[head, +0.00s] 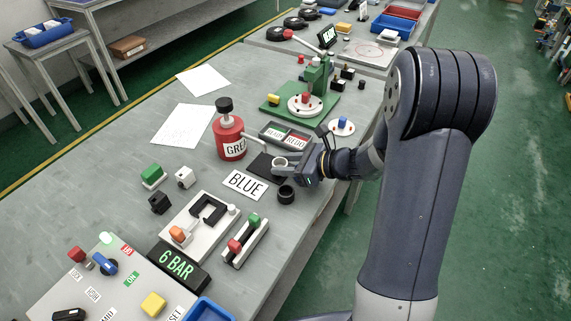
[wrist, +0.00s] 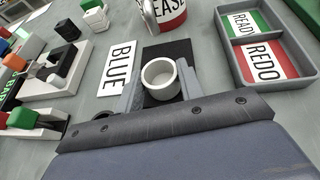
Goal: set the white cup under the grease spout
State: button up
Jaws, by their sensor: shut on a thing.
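The white cup (wrist: 160,80) is upright between the fingers of my gripper (wrist: 162,88) in the wrist view. In the head view the cup (head: 279,164) shows at the tip of my gripper (head: 283,169), over or on a black square pad (head: 262,172). The pad also shows in the wrist view (wrist: 170,50), around and behind the cup. I cannot tell whether the cup touches it. The red grease can (head: 230,138) with a black knob stands just beyond, its pale spout (head: 256,147) reaching toward the cup.
A grey two-part tray (head: 285,135) marked READY and REDO lies close beside the gripper. A black cup (head: 286,193) and a BLUE card (head: 244,185) lie nearby. A green press stand (head: 310,95) is farther back. Bare table (head: 130,205) shows at left.

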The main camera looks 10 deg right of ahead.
jog(key=shift+f, duration=0.2)
jog(key=o, duration=1)
jog(key=shift+r, duration=0.25)
jog(key=v, duration=1.2)
jog(key=shift+s+f, duration=0.15)
jog(key=shift+f, duration=0.05)
